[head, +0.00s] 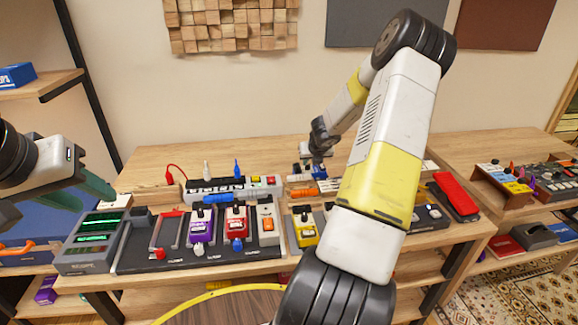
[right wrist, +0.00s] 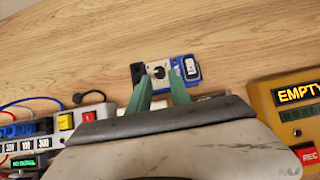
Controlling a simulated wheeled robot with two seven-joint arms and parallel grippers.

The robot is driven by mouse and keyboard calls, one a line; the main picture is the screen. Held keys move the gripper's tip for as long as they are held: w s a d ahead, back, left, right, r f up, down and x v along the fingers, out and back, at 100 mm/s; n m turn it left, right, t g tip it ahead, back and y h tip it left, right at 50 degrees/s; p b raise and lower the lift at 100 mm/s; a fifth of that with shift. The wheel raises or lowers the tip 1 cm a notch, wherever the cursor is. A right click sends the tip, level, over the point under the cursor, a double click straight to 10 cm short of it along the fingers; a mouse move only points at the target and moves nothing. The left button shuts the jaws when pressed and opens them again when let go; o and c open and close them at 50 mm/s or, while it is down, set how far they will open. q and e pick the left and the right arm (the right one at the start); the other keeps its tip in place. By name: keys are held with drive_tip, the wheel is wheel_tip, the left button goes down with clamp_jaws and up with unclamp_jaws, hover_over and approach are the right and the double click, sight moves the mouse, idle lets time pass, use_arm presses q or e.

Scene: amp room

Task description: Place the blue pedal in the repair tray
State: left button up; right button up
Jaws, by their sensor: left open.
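The blue pedal (head: 319,172) is at the back of the table in the head view, under my right gripper (head: 318,148). In the right wrist view the blue pedal (right wrist: 187,68) shows a pale knob panel and a dark window. The green fingers of my right gripper (right wrist: 159,77) are apart, their tips at the pale panel's near edge; contact cannot be told. My left gripper (head: 98,190) is open and empty at the left, above the table's left end. I cannot tell which container is the repair tray; a wooden tray (head: 487,190) with several pedals stands at the right.
A dark board (head: 135,258) holds purple, red and white pedals, with a green-lit device (head: 95,238) to its left. A power strip (head: 235,187) lies behind it. A yellow device marked EMPTY (right wrist: 285,110) stands near the right gripper. The table's back left is clear.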

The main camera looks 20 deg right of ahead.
sight(308, 165)
drive_tip(key=x, duration=0.4)
drive_tip(key=shift+w+f, duration=0.15)
clamp_jaws()
idle(1.2)
